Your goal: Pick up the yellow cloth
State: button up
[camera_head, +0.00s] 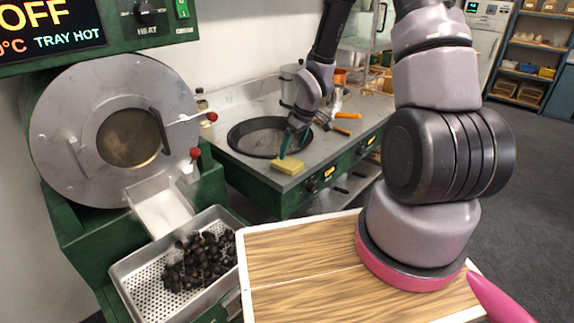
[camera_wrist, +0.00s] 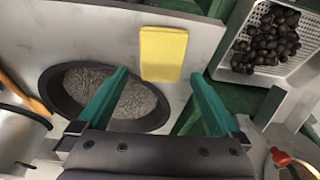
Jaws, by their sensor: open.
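The yellow cloth (camera_head: 287,165) lies folded on the near corner of the grey metal counter, beside the dark round pan. In the wrist view the cloth (camera_wrist: 163,53) lies flat beyond my fingertips, roughly centred between them. My gripper (camera_head: 288,145) is just above and behind the cloth in the head view. In the wrist view my gripper (camera_wrist: 160,80) has its two green fingers spread wide and empty. The cloth appears apart from both fingers.
The black round pan (camera_head: 262,137) sits in the counter behind the cloth. Tools with orange handles (camera_head: 347,115) lie to the right. A perforated tray (camera_head: 135,285) of dark chestnuts (camera_head: 200,262) stands at the lower left, below the roaster drum (camera_head: 72,140). A wooden board (camera_head: 290,262) is in front.

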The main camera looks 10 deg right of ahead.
aim_at(288, 162)
jog(key=shift+x, duration=2.8)
jog(key=shift+s+f, duration=0.1)
jog(key=c, duration=1.1)
